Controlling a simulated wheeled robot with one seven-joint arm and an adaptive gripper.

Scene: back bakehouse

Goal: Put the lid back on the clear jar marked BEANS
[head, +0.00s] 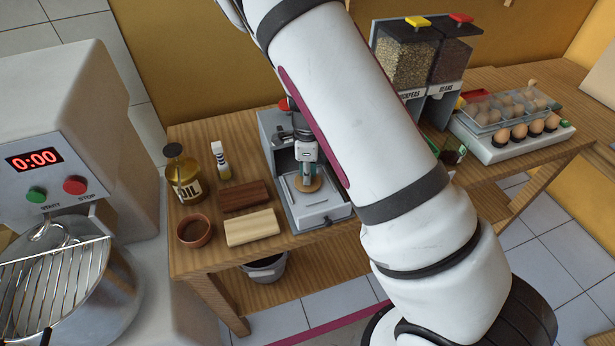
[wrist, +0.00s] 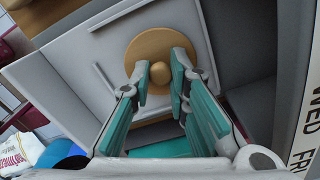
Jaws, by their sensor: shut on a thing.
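A round wooden lid with a ball knob (head: 308,184) is at the grey machine's pale front tray; it also shows in the wrist view (wrist: 150,45). My gripper (head: 307,168) is above the lid, its two teal-padded fingers shut on the knob, as the wrist view shows (wrist: 162,70). I cannot tell whether the lid touches the tray. At the back right, a clear bin (head: 453,60) with dark contents and a red top bears a small label that seems to read BEANS.
The grey machine (head: 270,130) stands close around my gripper. Left of it are an OIL jar (head: 184,178), a small white bottle (head: 220,160), dark (head: 245,196) and pale (head: 252,227) blocks and a brown bowl (head: 195,231). Eggs in a tray (head: 500,150) stand right.

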